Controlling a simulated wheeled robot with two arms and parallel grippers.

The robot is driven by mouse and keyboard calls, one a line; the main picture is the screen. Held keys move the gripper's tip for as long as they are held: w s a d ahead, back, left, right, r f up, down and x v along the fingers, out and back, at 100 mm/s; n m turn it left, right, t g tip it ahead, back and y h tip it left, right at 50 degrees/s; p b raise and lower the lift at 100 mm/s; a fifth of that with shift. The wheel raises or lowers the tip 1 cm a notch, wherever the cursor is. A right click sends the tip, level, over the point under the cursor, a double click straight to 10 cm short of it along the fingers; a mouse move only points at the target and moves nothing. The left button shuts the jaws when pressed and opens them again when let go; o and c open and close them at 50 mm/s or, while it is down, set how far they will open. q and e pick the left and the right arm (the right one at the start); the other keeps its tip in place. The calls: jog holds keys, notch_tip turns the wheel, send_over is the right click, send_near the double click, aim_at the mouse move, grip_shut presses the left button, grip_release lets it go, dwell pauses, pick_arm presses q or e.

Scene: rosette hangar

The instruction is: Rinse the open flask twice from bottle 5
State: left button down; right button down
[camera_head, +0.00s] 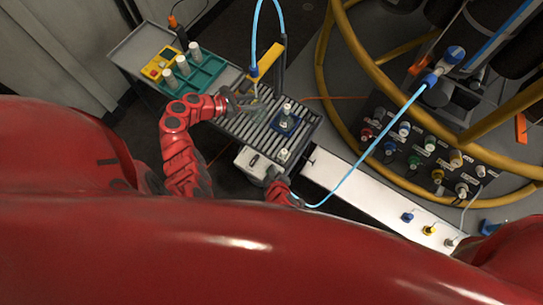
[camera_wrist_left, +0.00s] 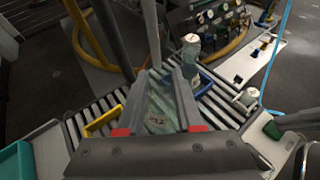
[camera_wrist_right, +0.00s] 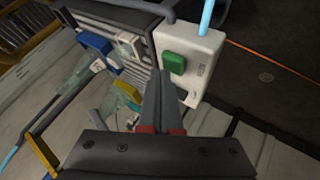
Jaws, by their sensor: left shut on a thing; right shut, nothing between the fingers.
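My left gripper (camera_head: 240,103) is over the roller table and shut on a clear glass vessel (camera_wrist_left: 160,108), which also shows faintly in the head view. A small dark mark shows on the glass, but I cannot read it or tell whether this is the open flask. A glass piece with a white cap (camera_wrist_left: 190,48) stands in a blue holder (camera_head: 286,122) beyond the gripper. My right gripper (camera_wrist_right: 163,85) is shut and empty, near a white box with a green button (camera_wrist_right: 174,62). I cannot make out which bottle is number 5.
A round yellow rail (camera_head: 355,45) and connector panel lie to the right.

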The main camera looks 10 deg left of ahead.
jog(key=shift+f, duration=0.45)
dwell(1.1)
dwell(0.5)
jog(key=shift+r, duration=0.85)
jog(key=shift+r, duration=0.1)
jog(key=shift+r, duration=2.45)
notch_tip(320, 180, up, 6)
